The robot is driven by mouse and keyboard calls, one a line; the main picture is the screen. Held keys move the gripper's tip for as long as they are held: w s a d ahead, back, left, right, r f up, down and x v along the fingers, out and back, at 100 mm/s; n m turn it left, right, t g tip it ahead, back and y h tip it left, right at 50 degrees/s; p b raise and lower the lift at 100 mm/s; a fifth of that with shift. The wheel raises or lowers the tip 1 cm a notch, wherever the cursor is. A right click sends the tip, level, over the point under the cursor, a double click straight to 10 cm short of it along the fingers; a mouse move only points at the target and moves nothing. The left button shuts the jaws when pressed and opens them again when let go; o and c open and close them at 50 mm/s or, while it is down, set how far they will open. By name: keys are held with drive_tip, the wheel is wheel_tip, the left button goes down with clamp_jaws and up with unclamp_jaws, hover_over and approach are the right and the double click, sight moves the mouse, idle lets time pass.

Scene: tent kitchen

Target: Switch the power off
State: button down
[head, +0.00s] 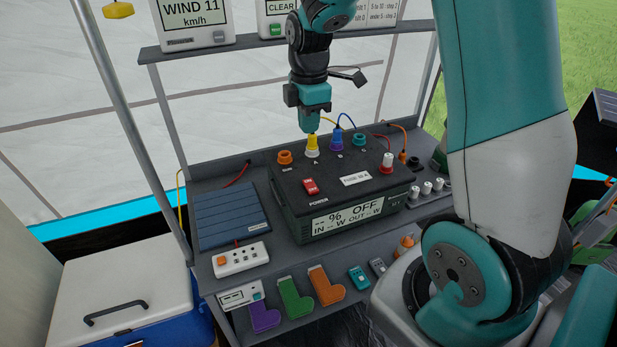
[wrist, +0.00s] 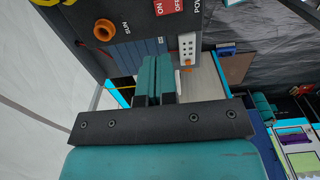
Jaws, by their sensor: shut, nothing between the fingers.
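The black power box (head: 345,195) stands on the shelf in the head view. Its red power switch (head: 310,186) sits at the top left front, above the word POWER. The box's display (head: 347,219) reads OFF, with dashes for percent and watts. In the wrist view the red switch (wrist: 176,6) shows at the top edge, marked ON and OFF, partly cut off. My gripper (head: 311,128) is shut and empty, pointing down near the yellow plug at A, behind the switch. Its closed teal fingers (wrist: 157,78) show in the wrist view. I cannot tell whether they touch the plug.
A yellow plug (head: 312,145), a blue plug (head: 336,142), an orange socket (head: 285,157) and a red-white knob (head: 387,162) crowd the box top. A blue panel (head: 228,215) and a white socket strip (head: 241,259) lie left. Monitors stand on the upper shelf (head: 235,46).

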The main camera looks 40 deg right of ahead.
drive_tip(key=shift+s+r, duration=0.1)
idle(0.3)
drive_tip(key=shift+s+a+r+p, duration=0.25)
drive_tip(key=shift+s+p, duration=0.15)
drive_tip(key=shift+s, duration=0.2)
drive_tip(key=shift+r, duration=0.1)
wheel_tip(320, 180, up, 14)
drive_tip(key=s+p, duration=0.2)
drive_tip(key=shift+a+p, duration=0.25)
drive_tip(key=shift+p, duration=0.1)
idle(0.3)
drive_tip(key=s+a+f+m+y, duration=0.2)
drive_tip(key=s+a+m, duration=0.2)
drive_tip(key=s+a, duration=0.5)
drive_tip(key=s+a+f+m+y, duration=0.2)
drive_tip(key=s+a+m, duration=0.1)
drive_tip(key=s+a, duration=0.7)
drive_tip(key=shift+a+m, duration=0.4)
drive_tip(key=shift+a, duration=0.45)
